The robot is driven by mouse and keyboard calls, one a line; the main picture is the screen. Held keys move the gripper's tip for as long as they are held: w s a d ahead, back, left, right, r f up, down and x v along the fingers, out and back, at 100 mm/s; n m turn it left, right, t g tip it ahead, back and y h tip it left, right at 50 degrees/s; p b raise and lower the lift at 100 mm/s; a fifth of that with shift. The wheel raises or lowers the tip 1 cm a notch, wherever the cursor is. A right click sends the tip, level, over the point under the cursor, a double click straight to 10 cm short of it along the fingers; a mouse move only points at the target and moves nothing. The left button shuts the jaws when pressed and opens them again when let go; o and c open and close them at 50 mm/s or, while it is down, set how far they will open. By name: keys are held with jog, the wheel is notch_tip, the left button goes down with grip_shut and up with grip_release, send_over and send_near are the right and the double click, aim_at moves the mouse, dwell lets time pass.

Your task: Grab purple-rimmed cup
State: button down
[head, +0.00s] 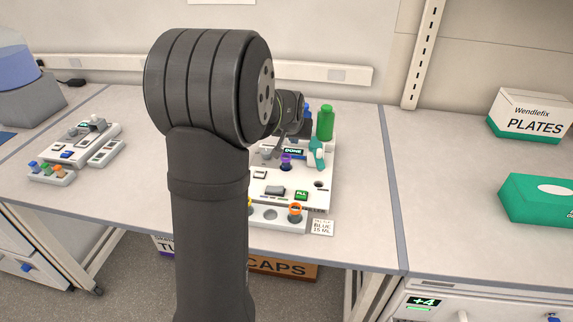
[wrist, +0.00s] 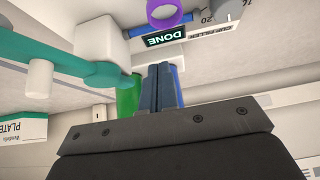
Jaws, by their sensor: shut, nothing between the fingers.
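The purple-rimmed cup (head: 286,159) stands at the white filler station (head: 318,198), in front of its dark DONE display (head: 293,151). In the wrist view its purple rim (wrist: 150,12) shows at the top edge, cut off by the frame. My gripper (wrist: 162,72) has its two fingers together, with nothing between them, and is apart from the cup. In the head view my arm hides much of the gripper and the left part of the station.
A green bottle (head: 325,123) stands behind the station, close to a teal part (head: 316,153). An orange-rimmed cup (head: 295,209) sits in the front rack. Another device (head: 82,146) is at left. A green box (head: 537,199) and a PLATES box (head: 530,116) are at right.

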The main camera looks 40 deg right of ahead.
jog(key=c, duration=1.1)
grip_release()
jog(key=a+r+m+g, duration=0.5)
jog(key=a+r+m, duration=0.5)
jog(key=r, duration=0.1)
send_over(284, 171)
notch_tip(284, 171, down, 11)
jog(key=shift+w+d+f, duration=0.1)
jog(key=shift+w+f, duration=0.05)
jog(key=shift+f, duration=0.7)
jog(key=shift+w+d+f, duration=0.1)
jog(key=shift+w+f, duration=0.05)
jog(key=shift+f, duration=0.7)
jog(key=shift+w+d+f, duration=0.1)
jog(key=shift+w+f, duration=0.05)
jog(key=shift+f, duration=0.7)
